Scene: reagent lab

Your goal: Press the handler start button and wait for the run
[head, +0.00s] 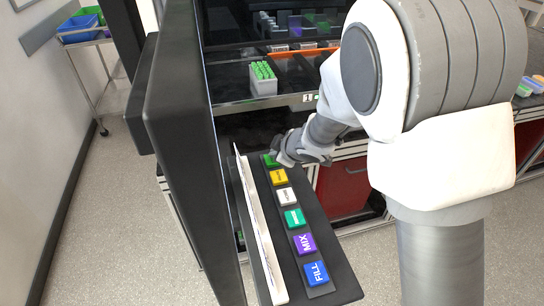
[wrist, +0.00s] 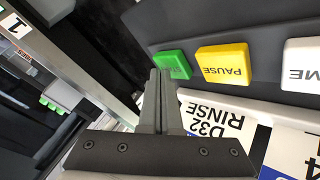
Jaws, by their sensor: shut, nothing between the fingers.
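The green button (head: 268,160) is at the far end of a dark sloping button panel (head: 334,275). In the wrist view the green button (wrist: 178,62) has a label too hidden to read, beside the yellow PAUSE button (wrist: 222,64). My gripper (wrist: 160,74) is shut and empty, with its fingertips at the green button's lower left edge. I cannot tell whether they touch it. In the head view my gripper (head: 278,155) is beside the green button and partly covers it. The handler's deck (head: 240,103) is behind, with a rack of green-capped tubes (head: 263,80).
Other panel buttons run toward me: yellow (head: 279,176), white (head: 286,197), teal (head: 295,218), purple MIX (head: 304,243) and blue FILL (head: 316,273). A white label strip (head: 262,240) runs along the panel. A tall dark screen (head: 180,130) stands to the left.

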